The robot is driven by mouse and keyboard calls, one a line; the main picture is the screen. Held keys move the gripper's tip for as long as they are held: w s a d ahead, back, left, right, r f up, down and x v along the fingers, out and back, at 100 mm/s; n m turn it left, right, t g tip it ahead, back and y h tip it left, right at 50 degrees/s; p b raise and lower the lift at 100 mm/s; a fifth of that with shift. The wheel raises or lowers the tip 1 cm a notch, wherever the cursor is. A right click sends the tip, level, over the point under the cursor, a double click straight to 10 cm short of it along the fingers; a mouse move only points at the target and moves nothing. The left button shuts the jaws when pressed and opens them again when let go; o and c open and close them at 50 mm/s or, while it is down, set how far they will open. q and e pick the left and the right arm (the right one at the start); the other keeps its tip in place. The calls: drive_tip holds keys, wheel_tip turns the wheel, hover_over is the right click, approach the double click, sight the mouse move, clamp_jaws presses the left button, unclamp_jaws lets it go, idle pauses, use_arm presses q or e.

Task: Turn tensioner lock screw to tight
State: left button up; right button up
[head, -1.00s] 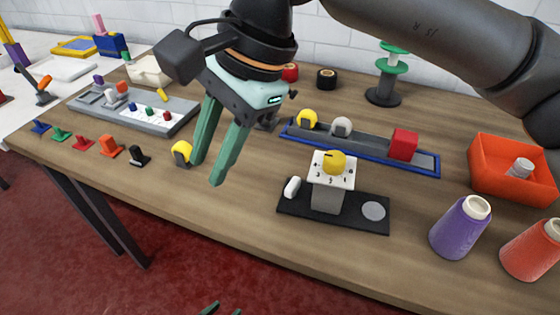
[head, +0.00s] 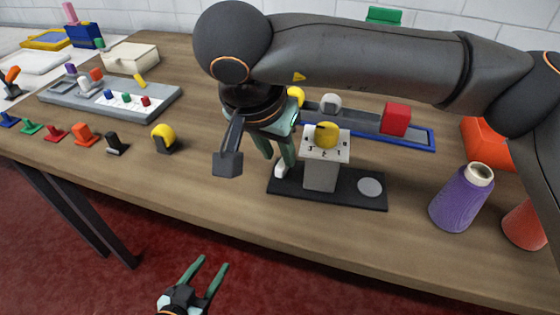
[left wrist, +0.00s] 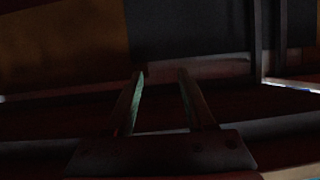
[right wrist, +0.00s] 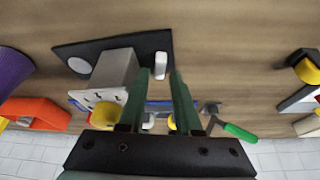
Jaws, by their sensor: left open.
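The tensioner is a grey post (head: 320,175) on a black base (head: 345,193), with a yellow knob (head: 326,135) on its marked white top plate (head: 312,152). A small white upright piece (head: 281,170), possibly the lock screw, stands on the base left of the post. My right gripper (head: 281,158) points down at this piece. In the right wrist view, the white piece (right wrist: 161,65) lies between the fingertips (right wrist: 160,72), which look apart; contact is unclear. My left gripper (head: 213,262) is open and empty, low in front of the table; its wrist view is dark.
A purple spool (head: 460,200) and a red-orange spool (head: 525,225) stand to the right. A blue-edged rail with a red block (head: 396,119) lies behind the tensioner. A yellow-topped piece (head: 163,138) stands to the left. The table front between is clear.

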sight(282, 164)
drive_tip(key=shift+x, duration=1.55)
use_arm(q)
drive_tip(key=r, duration=0.1)
drive_tip(key=w+r+t, duration=0.1)
drive_tip(key=shift+w+r, duration=0.1)
drive_tip(key=shift+r, duration=0.25)
use_arm(e)
clamp_jaws()
